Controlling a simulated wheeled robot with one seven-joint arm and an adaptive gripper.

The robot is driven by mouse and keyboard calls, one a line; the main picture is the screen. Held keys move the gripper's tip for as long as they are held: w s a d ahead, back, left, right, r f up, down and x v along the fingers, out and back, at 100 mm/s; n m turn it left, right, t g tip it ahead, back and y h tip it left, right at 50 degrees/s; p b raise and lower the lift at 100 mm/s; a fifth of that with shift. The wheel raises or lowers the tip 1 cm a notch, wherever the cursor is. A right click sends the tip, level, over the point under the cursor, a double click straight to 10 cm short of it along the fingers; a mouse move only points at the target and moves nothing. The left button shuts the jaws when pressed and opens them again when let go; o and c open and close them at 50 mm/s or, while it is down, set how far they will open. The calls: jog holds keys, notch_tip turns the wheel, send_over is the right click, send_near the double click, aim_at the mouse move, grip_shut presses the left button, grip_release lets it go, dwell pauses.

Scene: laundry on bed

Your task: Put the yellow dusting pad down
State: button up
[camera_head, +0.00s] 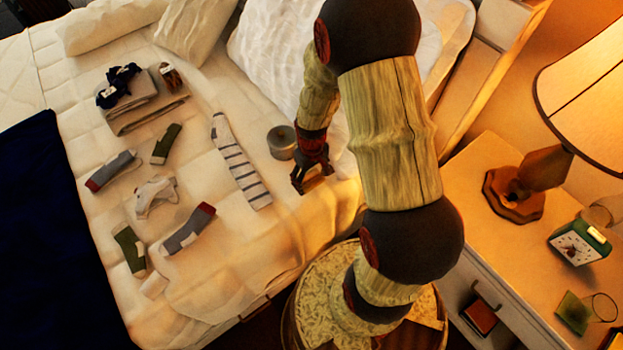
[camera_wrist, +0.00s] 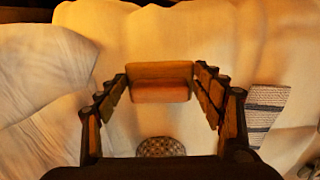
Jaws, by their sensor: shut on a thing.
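The yellow dusting pad (camera_wrist: 161,82) shows in the wrist view as a small block, orange-tan in the warm light. It sits between the fingertips of my gripper (camera_wrist: 163,76), which is shut on it. In the head view my gripper (camera_head: 311,180) is low over the bed's near right edge, and a bit of the pad (camera_head: 319,183) shows beside the dark fingers. The bedsheet (camera_wrist: 240,30) lies beneath. I cannot tell whether the pad touches it.
A round grey tin (camera_head: 281,142) stands close left of my gripper. A striped sock (camera_head: 239,165) lies farther left. Several socks and folded laundry (camera_head: 145,98) cover the bed's left part.

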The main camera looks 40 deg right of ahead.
jog(key=shift+f, duration=0.2)
jog(key=o, duration=0.9)
jog(key=shift+o, duration=0.7)
jog(key=shift+r, duration=0.15)
notch_tip(320, 180, up, 12)
jog(key=p, duration=0.5)
notch_tip(320, 180, up, 18)
jog(key=t, duration=0.3)
send_over(311, 177)
jog(key=s+a, duration=0.2)
jog(key=a, duration=0.4)
jog(key=s+a+r+t, duration=0.2)
jog(key=s+a+r, duration=0.4)
jog(key=s+r, duration=0.3)
jog(key=shift+s+r+t, duration=0.3)
jog(key=shift+r, duration=0.85)
